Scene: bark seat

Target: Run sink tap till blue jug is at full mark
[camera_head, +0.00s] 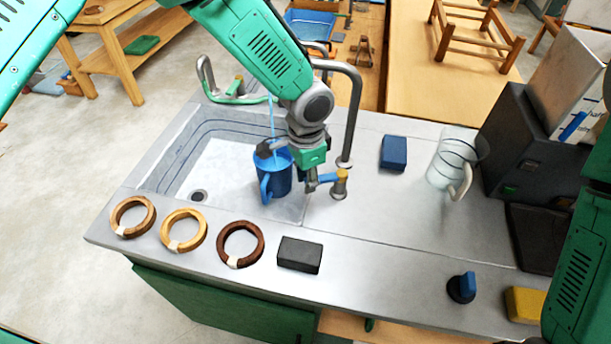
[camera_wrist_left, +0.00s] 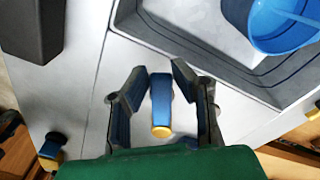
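The blue jug (camera_head: 272,178) stands upright in the sink (camera_head: 178,170), its handle facing the front. A thin blue water stream falls into it from above; the wrist view shows the jug's open top (camera_wrist_left: 275,22) and the stream. No full mark can be made out. The grey tap (camera_head: 355,105) rises behind my left arm, which hides part of its spout. My left gripper (camera_head: 310,184) is beside the tap's blue lever, which has a yellow end (camera_head: 340,178). In the wrist view, the open fingers (camera_wrist_left: 159,80) flank the lever (camera_wrist_left: 160,103) with gaps showing. My right gripper is out of view.
Three rings (camera_head: 184,230) and a dark block (camera_head: 300,254) lie along the counter's front. A blue block (camera_head: 394,152), a clear jug (camera_head: 452,165), a blue-topped knob (camera_head: 461,287) and a yellow block (camera_head: 525,304) are to the right. The counter's middle right is clear.

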